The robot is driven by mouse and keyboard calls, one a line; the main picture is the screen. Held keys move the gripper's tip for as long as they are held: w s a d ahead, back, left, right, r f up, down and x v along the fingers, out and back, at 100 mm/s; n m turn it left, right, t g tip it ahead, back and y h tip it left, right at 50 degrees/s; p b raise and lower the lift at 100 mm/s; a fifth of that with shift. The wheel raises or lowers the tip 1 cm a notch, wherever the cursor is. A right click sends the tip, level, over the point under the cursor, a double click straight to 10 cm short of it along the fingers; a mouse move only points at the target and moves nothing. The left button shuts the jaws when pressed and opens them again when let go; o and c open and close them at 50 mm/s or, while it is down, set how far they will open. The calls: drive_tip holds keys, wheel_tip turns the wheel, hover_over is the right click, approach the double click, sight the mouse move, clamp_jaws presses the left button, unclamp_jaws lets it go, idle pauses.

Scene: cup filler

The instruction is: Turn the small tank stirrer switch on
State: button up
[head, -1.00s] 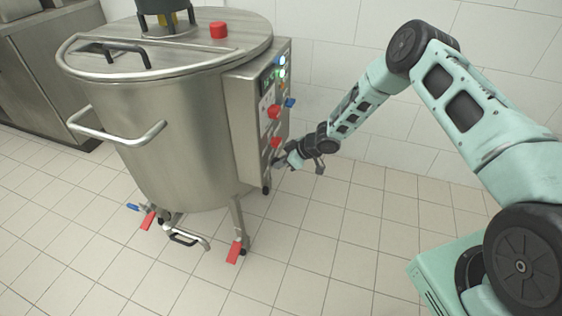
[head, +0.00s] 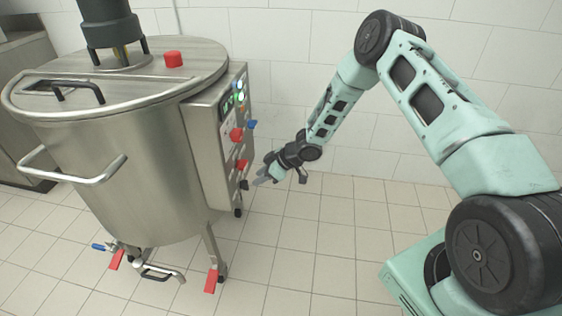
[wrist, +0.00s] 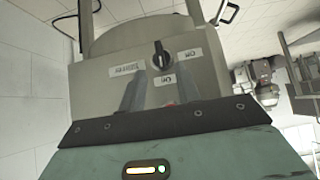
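The small steel tank (head: 130,160) stands at the left in the head view, with its control box (head: 208,150) on its right side. In the wrist view a black rotary switch (wrist: 160,57) sits on a grey panel face (wrist: 95,78), with small labels around it, one reading like ON. The lettering appears upside down, and I cannot tell the switch's setting. My gripper (head: 262,180) is just right of the lower control box, apart from it. In the wrist view its two fingers (wrist: 158,92) are spread, empty, on either side below the switch.
Red knobs (head: 236,134), a blue knob (head: 252,125) and lit buttons (head: 239,92) line the control box. The floor right of the tank is clear, with a white wall (head: 300,60) behind.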

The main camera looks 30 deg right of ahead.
drive_tip(key=p+v, duration=0.1)
drive_tip(key=v, duration=1)
drive_tip(key=s+a+r+m+g+h+p, duration=0.1)
drive_tip(key=s+a+r+h+p, duration=0.4)
drive_tip(key=r, duration=0.6)
drive_tip(key=s+a+r+m+p, duration=0.1)
drive_tip(key=s+a+r, duration=0.3)
drive_tip(key=a+r, duration=0.5)
drive_tip(key=s+r+g+p, duration=0.1)
drive_tip(key=s+r, duration=0.3)
drive_tip(key=s, duration=0.5)
drive_tip(key=s+a+r+g+h+p, duration=0.1)
drive_tip(key=s+r+p, duration=0.1)
drive_tip(key=s+r, duration=0.3)
drive_tip(key=s+a+r+m+g+p, duration=0.1)
drive_tip(key=s+r, duration=0.4)
drive_tip(key=s, duration=0.7)
drive_tip(key=shift+s+g+h+p, duration=0.35)
drive_tip(key=shift+g+h, duration=0.05)
drive_tip(key=shift+g, duration=0.2)
